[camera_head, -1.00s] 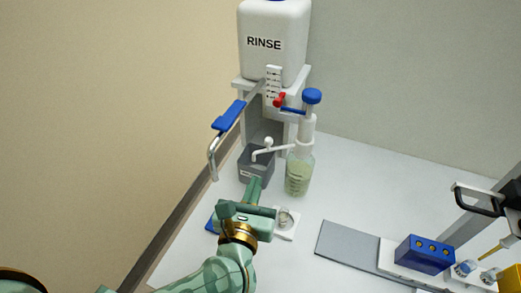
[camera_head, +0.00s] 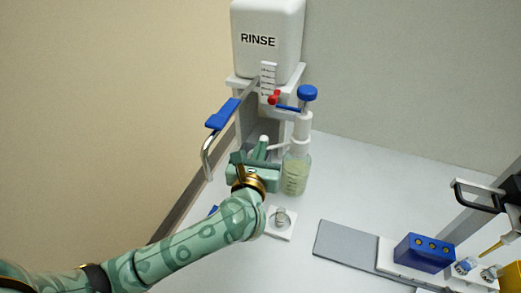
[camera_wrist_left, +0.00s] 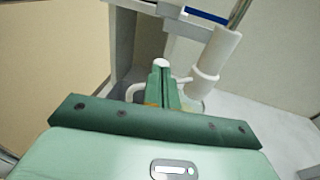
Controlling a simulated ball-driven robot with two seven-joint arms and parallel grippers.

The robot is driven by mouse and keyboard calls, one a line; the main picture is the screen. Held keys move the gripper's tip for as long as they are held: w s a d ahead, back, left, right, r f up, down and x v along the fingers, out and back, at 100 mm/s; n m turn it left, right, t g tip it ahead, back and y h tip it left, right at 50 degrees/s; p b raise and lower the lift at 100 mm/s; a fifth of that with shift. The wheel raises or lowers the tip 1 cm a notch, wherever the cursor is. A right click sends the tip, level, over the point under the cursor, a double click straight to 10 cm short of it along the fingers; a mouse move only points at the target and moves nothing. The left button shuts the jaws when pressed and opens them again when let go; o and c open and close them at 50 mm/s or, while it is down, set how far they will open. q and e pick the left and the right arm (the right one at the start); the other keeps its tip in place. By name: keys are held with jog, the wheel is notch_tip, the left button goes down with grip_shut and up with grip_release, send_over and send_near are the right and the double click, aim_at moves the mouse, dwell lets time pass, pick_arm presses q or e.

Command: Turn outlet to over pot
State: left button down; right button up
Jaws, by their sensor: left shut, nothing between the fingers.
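The outlet is a thin white spout (camera_head: 278,147) on the dispenser bottle (camera_head: 295,175), which has a blue knob and pale green liquid. It extends left from the bottle's neck, and its outer end is hidden behind my left gripper. My left gripper (camera_head: 262,149) is shut and empty, at the spout beside a white knob (camera_head: 264,138). In the left wrist view the fingers (camera_wrist_left: 164,80) lie close by the white knob (camera_wrist_left: 160,62); I cannot tell whether they touch it. A small clear pot (camera_head: 281,217) sits on a white square pad, in front of the bottle. My right gripper is not in view.
The rinse tank (camera_head: 268,40) stands on a white stand behind, with a red tap. A metal lever with a blue grip (camera_head: 222,114) juts out left, above my arm. A grey mat (camera_head: 345,246) and blue block (camera_head: 424,253) lie right.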

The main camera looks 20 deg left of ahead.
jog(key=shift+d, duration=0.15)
pick_arm(q)
jog(key=w+a, duration=0.4)
jog(key=w, duration=0.2)
jog(key=shift+w+a, duration=0.2)
jog(key=shift+w, duration=0.2)
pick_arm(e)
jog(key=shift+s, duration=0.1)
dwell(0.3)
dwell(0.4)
pick_arm(q)
jog(key=s+d+r+p, duration=0.1)
jog(key=s+d+p, duration=0.1)
jog(key=s, duration=1.4)
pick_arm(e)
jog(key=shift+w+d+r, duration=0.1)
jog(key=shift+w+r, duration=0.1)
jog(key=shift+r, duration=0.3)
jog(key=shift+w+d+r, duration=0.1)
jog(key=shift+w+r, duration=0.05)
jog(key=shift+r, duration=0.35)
